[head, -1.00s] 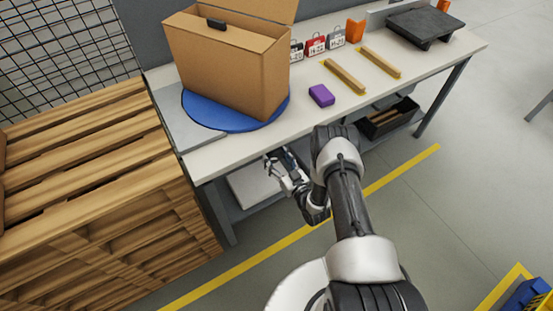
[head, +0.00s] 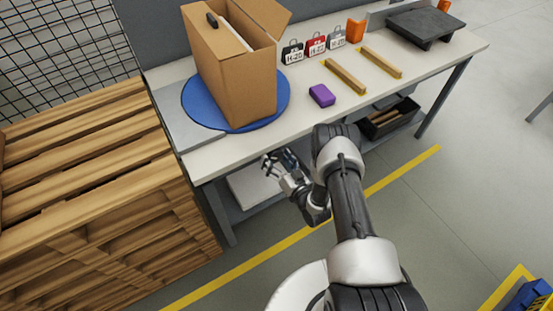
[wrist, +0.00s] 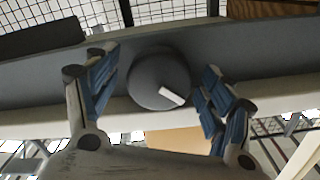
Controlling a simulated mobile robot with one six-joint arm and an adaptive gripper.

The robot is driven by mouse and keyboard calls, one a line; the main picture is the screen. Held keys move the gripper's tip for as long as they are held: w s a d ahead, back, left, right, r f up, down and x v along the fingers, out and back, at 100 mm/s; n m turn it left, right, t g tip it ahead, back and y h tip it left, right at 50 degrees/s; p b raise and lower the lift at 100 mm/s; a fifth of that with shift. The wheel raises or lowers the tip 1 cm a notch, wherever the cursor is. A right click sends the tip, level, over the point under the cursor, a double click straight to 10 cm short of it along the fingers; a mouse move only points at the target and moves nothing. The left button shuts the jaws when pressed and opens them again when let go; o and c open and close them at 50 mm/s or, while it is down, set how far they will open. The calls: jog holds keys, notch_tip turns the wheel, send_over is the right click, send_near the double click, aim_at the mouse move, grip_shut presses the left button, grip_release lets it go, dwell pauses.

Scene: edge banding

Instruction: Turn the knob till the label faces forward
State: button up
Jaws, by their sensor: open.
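In the wrist view a round dark grey knob (wrist: 160,80) with a white bar mark sits on a grey panel. The mark points to the lower right of the picture. My gripper (wrist: 160,66) is open, with one blue-padded finger on each side of the knob; contact with the right finger cannot be told. In the head view my gripper (head: 277,161) is at the bench's front edge, and the knob is hidden there. An open cardboard box (head: 250,92) stands on a blue round turntable (head: 198,108), a corner towards me. No label shows on its visible faces.
The white bench (head: 285,127) also holds a purple block (head: 321,95), two wooden strips (head: 345,76), small tagged bags (head: 315,44) and a dark slab (head: 425,26). A wooden pallet stack (head: 90,170) stands to the left. A dark bin (head: 388,120) is below.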

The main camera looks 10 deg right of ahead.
dwell(0.3)
jog(key=n+p, duration=0.1)
jog(key=n, duration=0.3)
jog(key=shift+r+n+p, duration=0.1)
jog(key=shift+n+p, duration=0.2)
jog(key=p+v, duration=0.3)
jog(key=v, duration=1.4)
jog(key=shift+s+d, duration=0.1)
notch_tip(320, 180, up, 7)
jog(key=w+g+h+b, duration=0.1)
jog(key=w+g+b, duration=0.1)
jog(key=g+b, duration=0.15)
jog(key=shift+g, duration=0.45)
jog(key=b+x, duration=0.3)
jog(key=x, duration=1.5)
